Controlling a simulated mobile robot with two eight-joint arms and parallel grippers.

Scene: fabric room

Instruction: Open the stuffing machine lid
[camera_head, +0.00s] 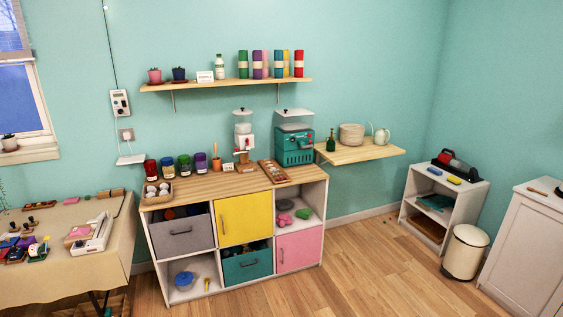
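A teal machine (294,148) stands on the wooden top of the cube cabinet, near its back right, against the wall. It has a clear hopper with a flat pale lid (294,112) on top. The lid appears to be down on the hopper. A smaller red and white machine (244,142) with a clear top and its own small lid stands just left of it. No label shows which one is the stuffing machine. Neither of my grippers is in view.
The cube cabinet (183,236) also carries jars (184,165) and a wooden tray (273,172). A wall shelf (225,85) hangs above; a side shelf (360,152) juts out at right. A cloth-covered table (50,275) is at left. The wooden floor in front is clear.

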